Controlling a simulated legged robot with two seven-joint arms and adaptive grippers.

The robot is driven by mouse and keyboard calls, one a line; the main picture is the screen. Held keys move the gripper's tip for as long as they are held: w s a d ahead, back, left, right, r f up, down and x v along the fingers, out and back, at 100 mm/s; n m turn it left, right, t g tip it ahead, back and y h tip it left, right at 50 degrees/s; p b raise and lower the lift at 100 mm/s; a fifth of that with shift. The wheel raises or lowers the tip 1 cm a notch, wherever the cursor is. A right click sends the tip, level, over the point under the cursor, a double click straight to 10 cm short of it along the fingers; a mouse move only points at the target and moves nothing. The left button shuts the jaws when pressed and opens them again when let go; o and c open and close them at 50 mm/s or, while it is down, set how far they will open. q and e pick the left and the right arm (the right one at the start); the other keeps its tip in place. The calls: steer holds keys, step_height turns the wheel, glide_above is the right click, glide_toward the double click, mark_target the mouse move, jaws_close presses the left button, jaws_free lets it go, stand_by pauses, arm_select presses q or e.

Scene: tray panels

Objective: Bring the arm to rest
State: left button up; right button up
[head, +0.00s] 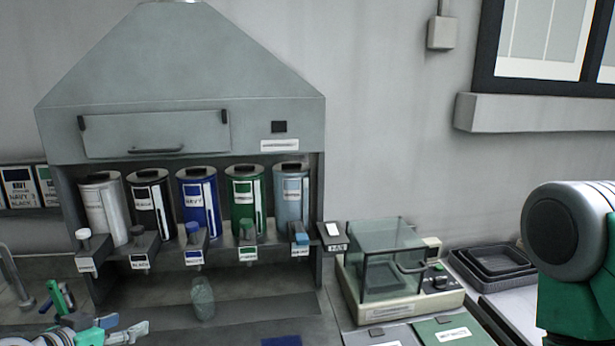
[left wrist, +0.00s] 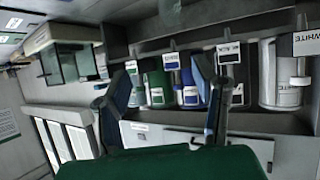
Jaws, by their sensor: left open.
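My left gripper (head: 122,326) is low at the left edge of the head view, in front of the dispenser cabinet. Its two fingers are apart. In the left wrist view the left gripper (left wrist: 165,100) shows both fingers spread, with nothing held between them. The dispenser canisters lie beyond the fingertips there, and that picture is turned over. A green and grey section of my right arm (head: 568,250) stands at the right of the head view. The right gripper is out of the picture.
A hooded cabinet (head: 190,65) holds several colour canisters, including a navy one (head: 198,203), above labelled taps. A clear cup (head: 203,298) stands below them. To the right are a glass-sided balance (head: 390,265) and dark stacked trays (head: 495,261).

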arm_select(q)
steer(key=s+d+f+n+g+y, duration=0.1)
steer(key=s+d+f+g, duration=0.25)
steer(key=s+f, duration=0.5)
steer(key=s+d+f+g+y+b, duration=0.15)
steer(key=s+f+g, duration=0.4)
steer(key=s, duration=0.55)
steer(key=s+d+f+n+g, duration=0.1)
steer(key=s+d+f+g, duration=0.2)
steer(key=s+f, duration=0.6)
step_height(320, 180, down, 16)
steer(key=w+d+m+b, duration=0.1)
steer(key=w+b, duration=0.1)
steer(key=b, duration=1.5)
steer(key=shift+d+f+b, duration=0.15)
steer(key=shift+d+b, duration=0.1)
steer(key=shift+b, duration=0.15)
arm_select(e)
step_height(320, 180, down, 20)
steer(key=shift+w+d+r, duration=0.2)
steer(key=shift+w+d, duration=0.05)
steer(key=shift+w, duration=0.1)
